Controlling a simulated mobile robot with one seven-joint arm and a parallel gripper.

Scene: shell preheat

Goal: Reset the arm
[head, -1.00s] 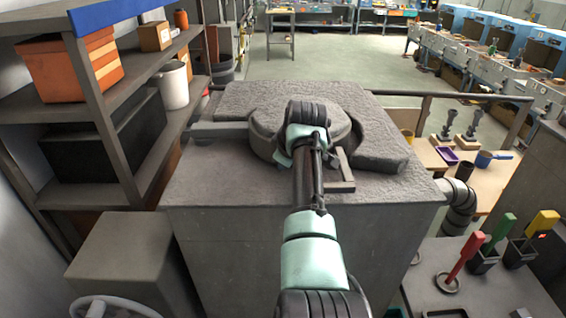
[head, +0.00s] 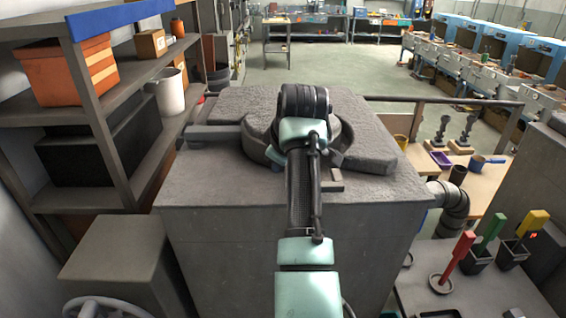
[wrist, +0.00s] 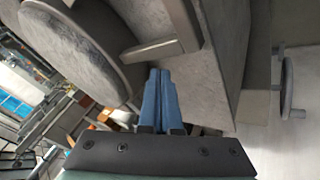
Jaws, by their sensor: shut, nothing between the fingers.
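My arm (head: 302,200) reaches forward over a large grey stone-like block (head: 230,235) in the head view. The arm's dark rounded joint is above the block's round top part (head: 258,128). My gripper's blue fingers (wrist: 161,85) show in the wrist view, pressed together with nothing between them. In the head view the gripper is mostly hidden behind the arm. In the wrist view a grey round slab (wrist: 75,45) and a grey bar-like handle (wrist: 160,48) are close beyond the fingertips. I cannot tell whether the fingers touch them.
A shelf with an orange crate (head: 70,70) and a white pitcher (head: 168,92) stands at the left. A bench with red (head: 458,253), green and yellow handled tools is at the right. A handwheel (head: 105,307) is at the lower left. The floor behind is open.

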